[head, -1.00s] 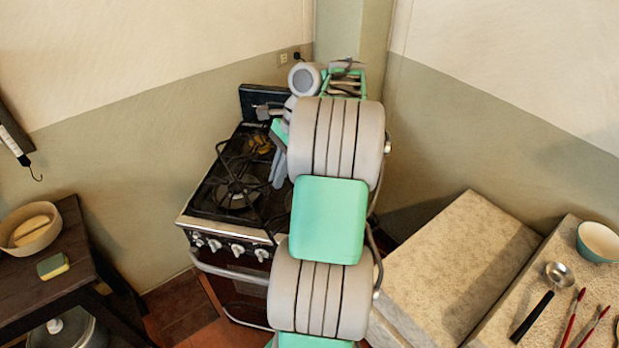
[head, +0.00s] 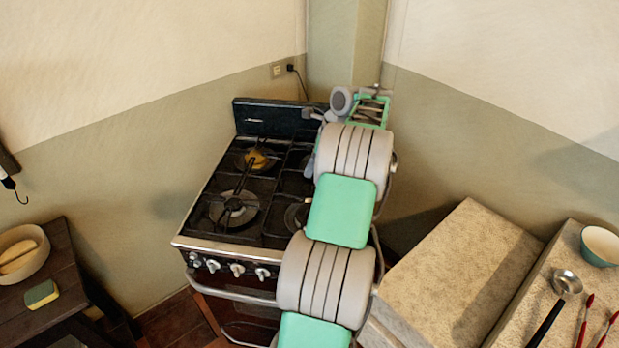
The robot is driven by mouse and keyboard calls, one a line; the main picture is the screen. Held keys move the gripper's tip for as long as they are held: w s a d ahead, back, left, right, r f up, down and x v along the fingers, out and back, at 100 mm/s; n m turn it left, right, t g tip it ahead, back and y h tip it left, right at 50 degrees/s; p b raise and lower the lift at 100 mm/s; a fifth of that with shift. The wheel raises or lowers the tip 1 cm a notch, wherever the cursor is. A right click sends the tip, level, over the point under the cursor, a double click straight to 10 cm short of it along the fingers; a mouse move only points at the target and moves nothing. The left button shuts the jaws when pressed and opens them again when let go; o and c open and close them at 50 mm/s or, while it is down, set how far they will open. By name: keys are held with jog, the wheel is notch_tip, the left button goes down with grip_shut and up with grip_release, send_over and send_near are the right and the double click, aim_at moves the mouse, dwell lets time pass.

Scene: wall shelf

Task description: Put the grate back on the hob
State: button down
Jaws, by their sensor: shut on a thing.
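The black hob (head: 272,232) tops a stove with a silver front edge. Its burners show at front left (head: 233,208) and back left, with dark bars across the left side. The right side of the hob is partly covered by my arm. I cannot pick out a separate loose grate; any grate in my grip is hidden behind my arm. My arm reaches over the right side of the stove, and my gripper's fingers are hidden behind it.
A yellow-brown thing (head: 257,160) lies at the back left burner. Knobs (head: 237,269) and a rail line the stove's front. A dark table with a bowl (head: 22,252) and sponge (head: 42,293) stands left. A stone counter (head: 455,265) with a ladle (head: 566,284) stands right.

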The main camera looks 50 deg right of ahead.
jog(key=w+d+f, duration=0.2)
jog(key=f, duration=0.1)
notch_tip(320, 180, down, 3)
jog(key=shift+f, duration=0.15)
jog(key=c, duration=2)
grip_release()
jog(key=shift+f, duration=0.15)
jog(key=o, duration=0.4)
